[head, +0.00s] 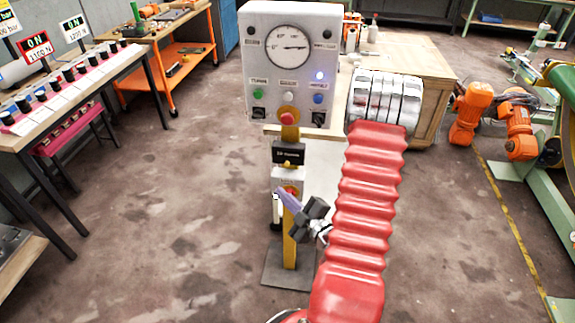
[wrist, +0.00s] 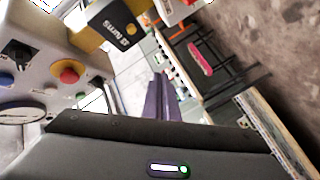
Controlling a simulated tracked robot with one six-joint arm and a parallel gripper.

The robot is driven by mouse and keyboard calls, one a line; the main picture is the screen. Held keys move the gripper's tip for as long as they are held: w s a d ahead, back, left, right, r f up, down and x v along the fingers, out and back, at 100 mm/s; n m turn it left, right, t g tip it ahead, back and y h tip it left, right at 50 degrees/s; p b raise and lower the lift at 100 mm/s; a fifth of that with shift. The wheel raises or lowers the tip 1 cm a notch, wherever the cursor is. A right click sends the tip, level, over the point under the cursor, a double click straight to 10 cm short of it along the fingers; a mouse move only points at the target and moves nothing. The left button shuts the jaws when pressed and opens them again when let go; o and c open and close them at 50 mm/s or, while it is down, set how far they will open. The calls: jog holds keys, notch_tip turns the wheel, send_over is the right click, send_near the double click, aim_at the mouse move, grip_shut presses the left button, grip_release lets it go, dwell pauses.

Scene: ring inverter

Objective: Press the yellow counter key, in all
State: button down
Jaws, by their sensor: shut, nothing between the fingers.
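The counter is a black box (head: 289,147) on a yellow post below the control panel. In the wrist view the black box (wrist: 112,18) shows at the top, turned, with white lettering. A small yellow spot (wrist: 131,29) on its face looks like the yellow key; I cannot make out the key in the head view. My gripper (head: 279,193) is shut and empty, its purple fingers below the counter and over part of a lower box. In the wrist view the fingers (wrist: 158,80) point up the picture, apart from the counter in the picture.
The grey control panel (head: 290,75) has a gauge, lamps, switches and a red button (head: 288,97). A lower grey box (head: 288,175) with a red button sits under the counter. A wooden bench (head: 436,65) stands behind. Open floor (head: 180,230) lies to the left.

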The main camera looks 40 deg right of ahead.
jog(key=shift+d, duration=0.1)
jog(key=w+d, duration=0.5)
jog(key=d, duration=0.1)
jog(key=shift+w+d, duration=0.2)
jog(key=shift+d, duration=0.2)
dwell(0.3)
jog(key=shift+w+d, duration=0.1)
jog(key=shift+d, duration=0.05)
dwell(1.9)
jog(key=shift+w+d, duration=0.1)
jog(key=shift+d, duration=0.1)
jog(key=shift+w+d, duration=0.3)
jog(key=shift+d, duration=0.1)
dwell(1.1)
jog(key=shift+s+a, duration=0.1)
dwell(0.3)
jog(key=shift+s+a, duration=0.45)
jog(key=shift+a, duration=0.2)
jog(key=shift+s+a, duration=0.8)
jog(key=shift+a, duration=0.2)
jog(key=shift+s+a, duration=0.75)
jog(key=shift+a, duration=0.25)
